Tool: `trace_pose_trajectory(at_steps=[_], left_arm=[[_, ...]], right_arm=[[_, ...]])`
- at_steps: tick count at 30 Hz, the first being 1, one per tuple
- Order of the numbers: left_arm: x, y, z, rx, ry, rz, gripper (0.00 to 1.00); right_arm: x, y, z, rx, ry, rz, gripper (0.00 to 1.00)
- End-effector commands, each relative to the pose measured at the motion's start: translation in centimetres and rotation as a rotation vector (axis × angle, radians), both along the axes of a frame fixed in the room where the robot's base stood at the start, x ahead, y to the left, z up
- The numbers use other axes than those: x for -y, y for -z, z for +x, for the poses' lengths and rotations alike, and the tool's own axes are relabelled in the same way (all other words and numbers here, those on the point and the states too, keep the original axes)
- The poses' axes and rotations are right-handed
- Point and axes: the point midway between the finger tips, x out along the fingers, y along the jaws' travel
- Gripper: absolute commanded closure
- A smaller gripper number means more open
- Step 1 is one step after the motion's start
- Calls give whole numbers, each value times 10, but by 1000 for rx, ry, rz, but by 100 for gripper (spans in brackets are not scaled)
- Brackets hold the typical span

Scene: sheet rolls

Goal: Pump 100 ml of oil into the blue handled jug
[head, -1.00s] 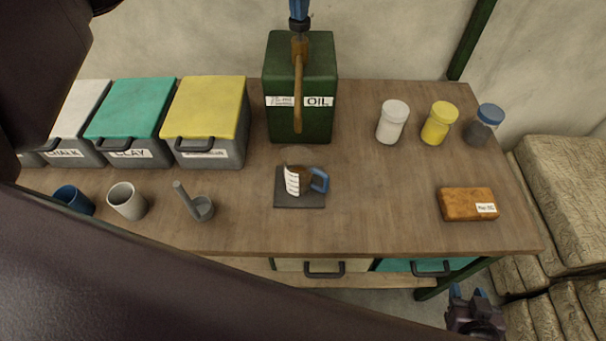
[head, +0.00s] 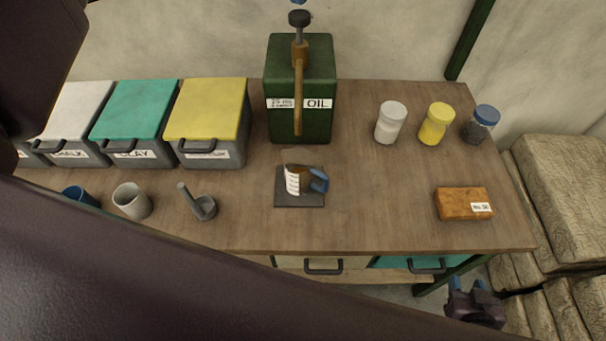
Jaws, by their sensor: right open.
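The green oil can (head: 318,85) stands at the back of the bench, with a small label seeming to read 25 ml beside OIL. Its pump knob (head: 299,18) stands up on a rod, and a brown spout (head: 298,95) hangs down the front. The blue handled jug (head: 318,180) stands upright on a dark square pad (head: 299,201) below the spout; brown shows behind its white scale, level unclear. A blue sliver of what seems my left gripper (head: 298,2) shows above the knob, apart from it; its jaws are cut off. My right gripper (head: 474,287) is open and empty past the front edge.
Lidded bins (head: 207,110) stand at the back left, cups (head: 133,202) and a grey ladle-like tool (head: 203,206) at the front left. Several jars (head: 390,124) stand at the back right, a brown block (head: 463,204) at the right. My dark arm covers the lower left.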

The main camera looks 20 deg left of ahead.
Motion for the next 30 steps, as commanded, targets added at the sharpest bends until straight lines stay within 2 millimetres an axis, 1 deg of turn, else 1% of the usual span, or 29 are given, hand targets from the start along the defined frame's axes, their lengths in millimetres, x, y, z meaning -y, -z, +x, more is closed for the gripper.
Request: trace_pose_trajectory(at_steps=[17,30], left_arm=[[0,1,0,-1,0,0,100],[0,12,0,-1,0,0,100]], right_arm=[[2,6,-10,-19,6,0,57],[1,9,-4,-9,2,0,57]])
